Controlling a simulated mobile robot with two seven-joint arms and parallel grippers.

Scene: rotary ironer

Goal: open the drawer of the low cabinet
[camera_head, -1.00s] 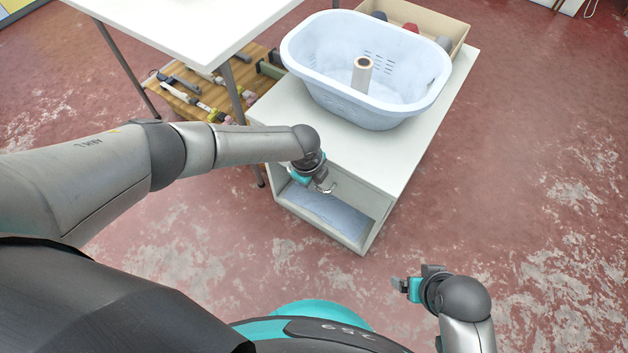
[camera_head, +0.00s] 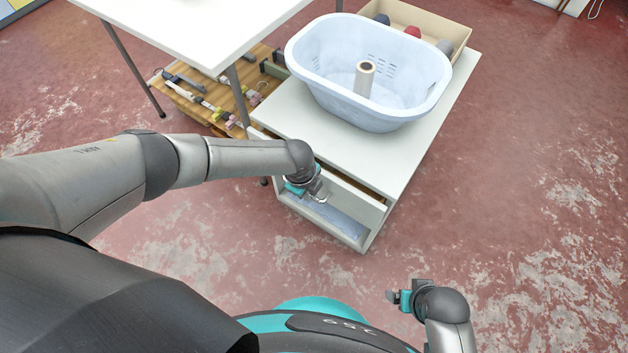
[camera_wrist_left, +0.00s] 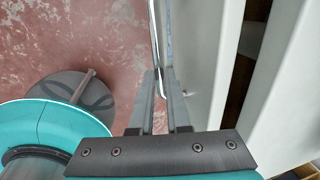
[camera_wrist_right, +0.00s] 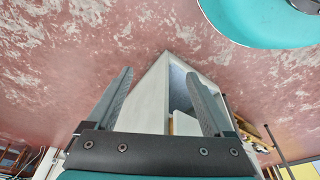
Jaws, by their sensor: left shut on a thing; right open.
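The low white cabinet (camera_head: 410,150) stands in the middle of the head view. Its drawer (camera_head: 358,201) is pulled out a little, with a dark gap behind its front. In the left wrist view the drawer front (camera_wrist_left: 205,60) shows with the gap to its right. My left gripper (camera_head: 320,192) is at the drawer front, shut on the metal bar handle (camera_wrist_left: 157,40), which runs between its fingers. My right gripper (camera_head: 392,297) is open and empty, low over the floor to the right of my base. The cabinet also shows in the right wrist view (camera_wrist_right: 148,98).
A pale blue basket (camera_head: 310,75) with a paper-coloured roll (camera_head: 365,76) stands on the cabinet. Behind it is an open box (camera_head: 455,20). A white table (camera_head: 190,25) and a wooden board with tools (camera_head: 190,105) are at the left. The right floor is clear.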

